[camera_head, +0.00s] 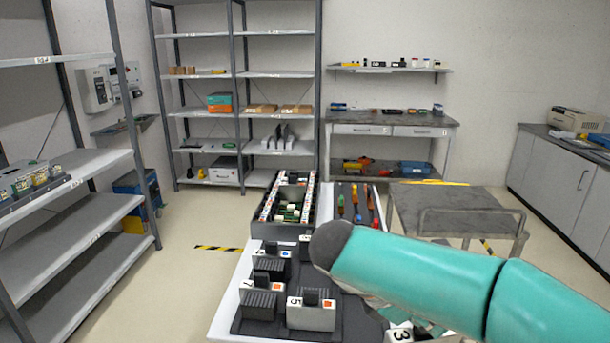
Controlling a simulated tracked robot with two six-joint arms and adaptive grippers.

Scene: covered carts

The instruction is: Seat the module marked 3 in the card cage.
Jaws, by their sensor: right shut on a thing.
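The module marked 3 (400,333) shows at the bottom edge as a white block with a black 3, partly cut off by the frame. My right gripper (388,311) is shut on it, mostly hidden beneath my teal arm. The card cage (278,231) is a dark open-topped box beyond the modules, with pale marked rails along its sides and green and white parts inside. The module is apart from the cage, nearer to me and to the right. My left gripper is not in view.
Other modules, including one marked 5 (311,314) and one marked 7 (258,300), stand on a dark mat (352,325) on a white top. Orange- and green-handled tools (355,197) lie right of the cage. A grey cart (435,200) stands behind my arm.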

